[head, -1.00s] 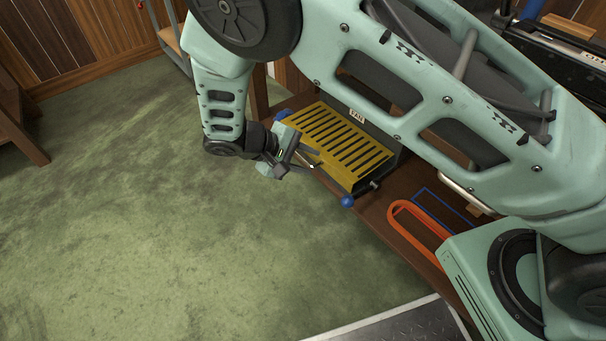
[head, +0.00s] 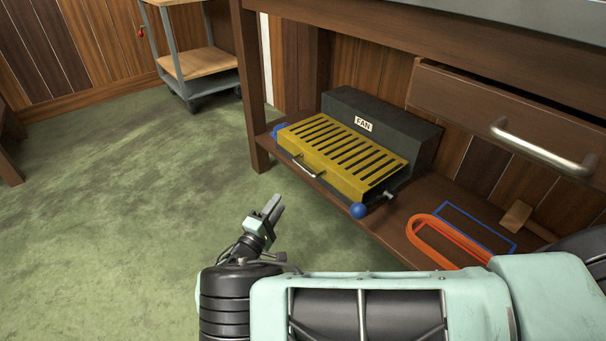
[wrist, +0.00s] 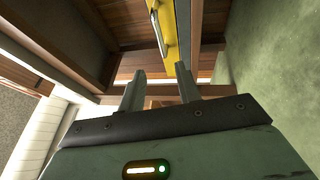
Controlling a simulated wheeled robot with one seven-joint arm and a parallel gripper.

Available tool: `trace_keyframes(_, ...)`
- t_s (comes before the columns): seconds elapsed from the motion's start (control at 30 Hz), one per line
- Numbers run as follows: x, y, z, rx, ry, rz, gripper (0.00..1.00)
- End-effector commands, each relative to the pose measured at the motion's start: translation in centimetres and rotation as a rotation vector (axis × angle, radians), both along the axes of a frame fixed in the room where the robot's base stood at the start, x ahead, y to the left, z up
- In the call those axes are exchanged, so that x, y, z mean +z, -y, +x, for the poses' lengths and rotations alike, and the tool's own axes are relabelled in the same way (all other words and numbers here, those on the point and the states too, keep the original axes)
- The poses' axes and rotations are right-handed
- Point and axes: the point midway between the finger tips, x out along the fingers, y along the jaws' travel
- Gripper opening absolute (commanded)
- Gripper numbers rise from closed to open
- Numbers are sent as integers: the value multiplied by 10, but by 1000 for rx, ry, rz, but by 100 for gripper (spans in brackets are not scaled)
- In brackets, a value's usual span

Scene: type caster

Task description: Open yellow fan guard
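The yellow slotted fan guard (head: 345,152) lies over the front of the dark box labelled FAN (head: 390,120), on the low wooden shelf. Its metal handle (head: 307,167) is on the front face, and a blue knob (head: 358,211) sits at each front end. My gripper (head: 272,207) is in front of the shelf, apart from the guard and handle. In the wrist view, the fingers (wrist: 160,70) are spread with nothing between them. The yellow guard (wrist: 168,18) shows there only as a strip beyond the fingers, with the handle (wrist: 157,33) along it.
An orange loop (head: 440,240), a blue outline (head: 480,228) and a wooden-headed tool (head: 516,214) are on the shelf to the right. A drawer with a metal handle (head: 540,148) is above. A cart (head: 200,62) stands at the back left. The green floor is open at left.

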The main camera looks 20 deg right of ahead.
Motion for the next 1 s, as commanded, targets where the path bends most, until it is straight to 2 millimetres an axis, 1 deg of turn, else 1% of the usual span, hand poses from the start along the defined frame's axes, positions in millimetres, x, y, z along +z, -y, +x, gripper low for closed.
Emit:
trace_keyframes(0.03,0,8,6,-5,0,-1,34)
trace_keyframes(0.2,5,33,31,-7,-2,1,34)
trace_keyframes(0.6,18,88,87,-7,-2,1,34)
trace_keyframes(0.8,24,105,104,-5,-3,1,34)
trace_keyframes(1.0,28,110,110,-5,-3,1,34)
